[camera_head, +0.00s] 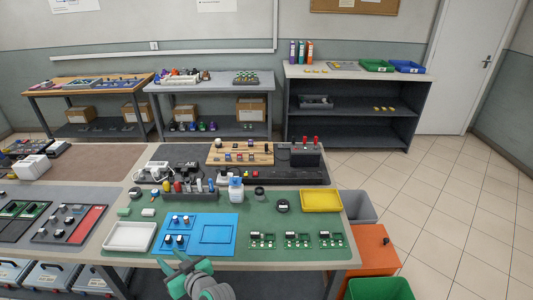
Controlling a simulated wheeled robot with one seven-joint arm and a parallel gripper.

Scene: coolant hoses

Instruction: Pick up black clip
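My gripper (190,268), grey with teal-green parts, is at the bottom of the picture, in front of the table's near edge and below the blue mat. Whether its fingers are open or shut is not clear, and I see nothing held. No black clip can be told for certain at this size. Small dark parts sit on the green boards (262,243) at the near right of the table. Several small black-and-white parts (175,221) stand on the blue mat (216,234). Two dark round items (259,192) (282,206) lie on the green mat (150,207).
A white tray (129,248) lies left of the blue mat, a yellow tray (321,200) at the right. Orange (375,262) and green bins (380,288) stand right of the table.

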